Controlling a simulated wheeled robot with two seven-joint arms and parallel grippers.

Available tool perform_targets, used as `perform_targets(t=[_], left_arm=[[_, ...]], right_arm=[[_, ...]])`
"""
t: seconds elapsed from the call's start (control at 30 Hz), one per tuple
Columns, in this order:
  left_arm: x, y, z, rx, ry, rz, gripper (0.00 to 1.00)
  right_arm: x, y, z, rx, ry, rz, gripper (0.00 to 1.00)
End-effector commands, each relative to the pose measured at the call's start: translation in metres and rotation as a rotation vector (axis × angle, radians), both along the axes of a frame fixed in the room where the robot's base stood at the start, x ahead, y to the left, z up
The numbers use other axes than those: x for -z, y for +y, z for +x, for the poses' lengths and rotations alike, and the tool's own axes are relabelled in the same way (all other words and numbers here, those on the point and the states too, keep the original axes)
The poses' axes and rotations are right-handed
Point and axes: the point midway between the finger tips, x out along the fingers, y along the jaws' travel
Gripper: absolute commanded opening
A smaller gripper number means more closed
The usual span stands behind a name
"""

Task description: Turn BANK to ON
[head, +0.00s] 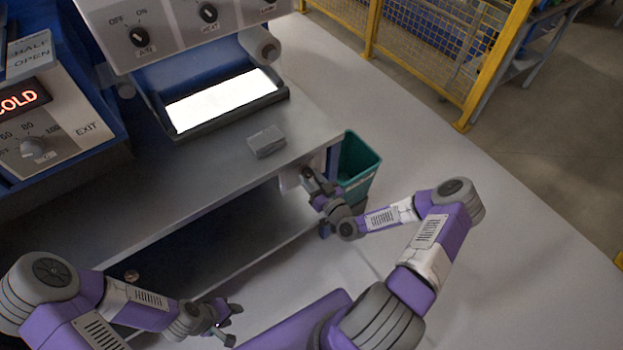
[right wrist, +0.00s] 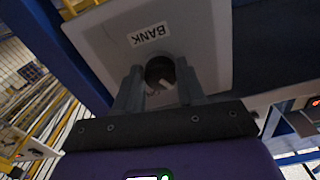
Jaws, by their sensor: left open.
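The BANK knob (right wrist: 160,71) is a dark round knob with a pale pointer mark, on a light grey panel (right wrist: 208,40). The BANK label (right wrist: 148,34) reads upside down in the right wrist view. No ON or OFF mark can be read there. My right gripper (right wrist: 158,78) has one finger on each side of the knob and is closed around it. In the head view my right gripper (head: 308,181) is at a pale panel under the counter's right end, and the knob is hidden. My left gripper (head: 226,326) is open and empty, low in front of the counter.
The grey counter (head: 190,185) carries a small grey block (head: 266,141) and a lit white panel (head: 222,99). Above are other knobs, one with OFF/ON marks (head: 139,37). A green bin (head: 357,165) stands just right of my right gripper. Yellow fencing (head: 420,50) is behind.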

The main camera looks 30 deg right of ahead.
Motion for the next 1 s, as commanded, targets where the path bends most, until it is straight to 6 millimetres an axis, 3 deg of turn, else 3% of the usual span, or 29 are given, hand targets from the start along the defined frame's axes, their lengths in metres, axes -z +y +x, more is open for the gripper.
perform_targets(t=[0.03,0.13,0.57,1.0], left_arm=[[0.0,0.0,0.0,0.0,0.0,0.0,0.43],[0.0,0.0,0.0,0.0,0.0,0.0,0.43],[0.0026,0.0,0.0,0.0,0.0,0.0,0.43],[0.0099,0.0,0.0,0.0,0.0,0.0,0.43]], right_arm=[[0.0001,0.0,-0.0002,0.0,0.0,0.0,0.24],[0.0002,0.0,-0.0002,0.0,0.0,0.0,0.09],[0.0008,0.0004,-0.0003,0.0,0.009,0.1,0.09],[0.0004,0.0019,-0.0008,-0.001,0.038,0.478,0.09]])
